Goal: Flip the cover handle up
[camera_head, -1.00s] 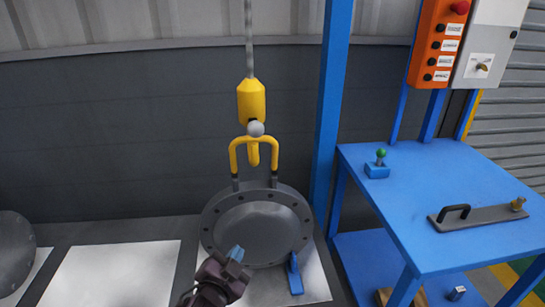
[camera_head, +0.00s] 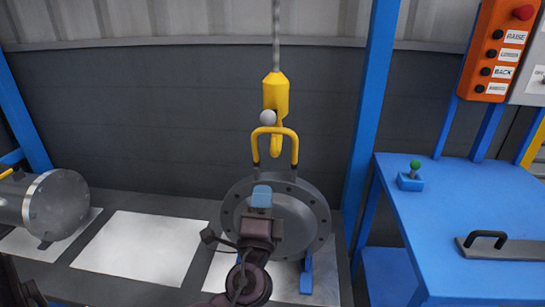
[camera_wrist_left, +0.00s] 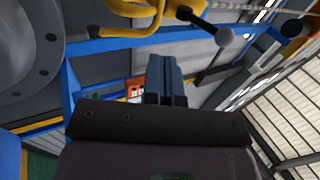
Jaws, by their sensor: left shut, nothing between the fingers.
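The round grey cover (camera_head: 312,212) with bolt holes around its rim stands upright on blue supports. Its yellow U-shaped handle (camera_head: 289,135) points up from the top edge. A yellow hoist hook (camera_head: 275,95) hangs at the handle, and its tip shows inside the U. A grey ball (camera_head: 268,117) sits in front of the hook. My left gripper (camera_head: 262,193) is shut and empty in front of the cover, below the handle, hiding part of the disc. In the left wrist view the shut fingers (camera_wrist_left: 165,78) are apart from the yellow parts above. My right gripper is not in view.
A grey flanged shell (camera_head: 60,205) lies at the left. A blue table (camera_head: 455,200) on the right carries a green-knobbed lever (camera_head: 412,175) and a black-handled bar (camera_head: 510,246). A blue post (camera_head: 372,110) stands right of the cover. An orange control box (camera_head: 492,50) is above.

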